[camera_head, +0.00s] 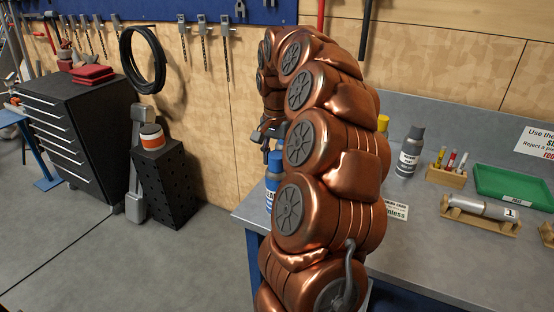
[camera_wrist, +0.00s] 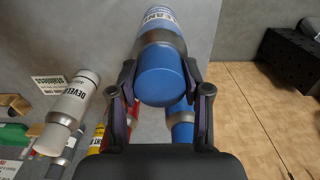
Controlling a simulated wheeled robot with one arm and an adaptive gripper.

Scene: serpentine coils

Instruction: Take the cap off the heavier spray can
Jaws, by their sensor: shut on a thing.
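In the wrist view a blue can (camera_wrist: 158,18) has lettering that is cut off at the top edge. Its plain blue cap (camera_wrist: 163,80) faces the camera beyond a grey shoulder ring. My gripper (camera_wrist: 161,78) is shut on the cap, one finger on each side. A second blue cylinder (camera_wrist: 182,130) shows below it, partly hidden by my gripper. In the head view a blue can (camera_head: 272,192) stands near the bench's left end, beneath my gripper (camera_head: 268,136), partly hidden by my copper arm. I cannot tell which can is heavier.
A white developer can (camera_wrist: 68,105) stands left in the wrist view. A dark-capped can (camera_head: 408,157), pen block (camera_head: 446,177), green tray (camera_head: 515,188) and cradled silver can (camera_head: 480,207) occupy the grey bench (camera_head: 420,240).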

